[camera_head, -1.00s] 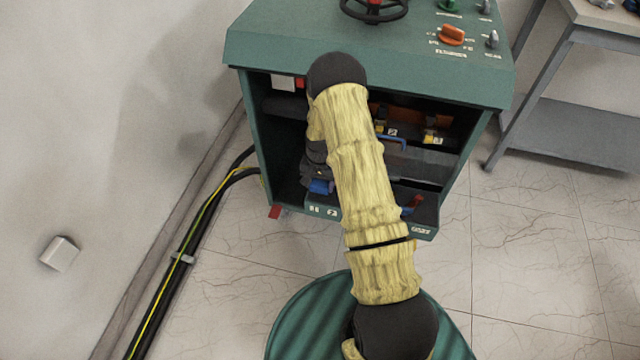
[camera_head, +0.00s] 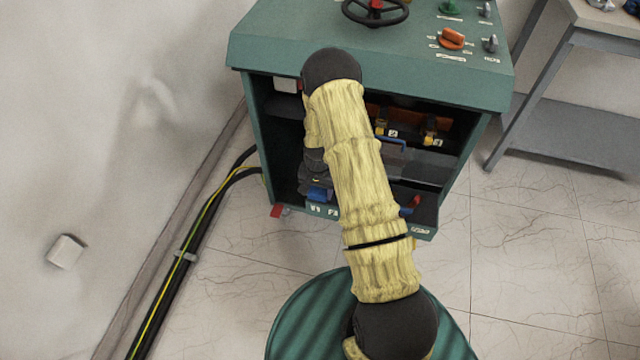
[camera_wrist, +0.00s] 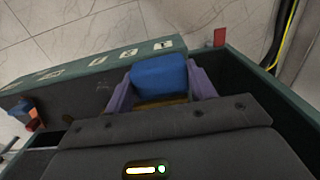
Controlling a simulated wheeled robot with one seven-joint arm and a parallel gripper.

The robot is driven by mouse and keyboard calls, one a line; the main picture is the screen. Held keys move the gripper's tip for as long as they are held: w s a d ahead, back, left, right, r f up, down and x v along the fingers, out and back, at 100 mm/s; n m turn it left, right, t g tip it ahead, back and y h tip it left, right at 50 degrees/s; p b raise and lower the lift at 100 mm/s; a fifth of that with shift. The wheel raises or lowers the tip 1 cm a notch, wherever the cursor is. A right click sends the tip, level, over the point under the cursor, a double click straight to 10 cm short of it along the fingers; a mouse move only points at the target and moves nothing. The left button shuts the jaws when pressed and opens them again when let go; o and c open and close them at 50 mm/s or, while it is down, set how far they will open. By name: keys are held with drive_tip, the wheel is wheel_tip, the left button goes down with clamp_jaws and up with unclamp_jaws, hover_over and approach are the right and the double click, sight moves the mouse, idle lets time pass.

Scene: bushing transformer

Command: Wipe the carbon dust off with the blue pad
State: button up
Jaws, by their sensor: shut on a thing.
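The blue pad (camera_wrist: 160,76) is held between the two purple-grey fingers of my gripper (camera_wrist: 161,84) in the wrist view. The pad also shows in the head view (camera_head: 319,194), low at the front left of the green cabinet's open bay (camera_head: 285,150). My gripper is shut on it, just behind the cabinet's front lip as the wrist view looks outward. I cannot tell whether the pad touches a surface. The carbon dust cannot be made out in either view. My forearm hides the middle of the bay.
The front lip (camera_wrist: 90,72) carries white labels. A red-and-blue part (camera_wrist: 28,113) stands at its left in the wrist view. Numbered terminals (camera_head: 430,138) and a blue handle (camera_head: 392,143) sit inside the bay. Cables (camera_head: 205,215) run along the wall at left.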

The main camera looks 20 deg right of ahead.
drive_tip(key=s+a+p, duration=0.2)
drive_tip(key=s+a, duration=0.2)
drive_tip(key=s, duration=0.3)
drive_tip(key=shift+a, duration=0.4)
idle(0.6)
wheel_tip(320, 180, up, 28)
drive_tip(key=w+n+p, duration=0.2)
drive_tip(key=n+p, duration=0.4)
drive_tip(key=p, duration=1.5)
drive_tip(key=shift+w+r+n+p, duration=0.15)
drive_tip(key=shift+w+n+p, duration=0.15)
drive_tip(key=shift+w+n, duration=0.1)
drive_tip(key=shift+a, duration=0.1)
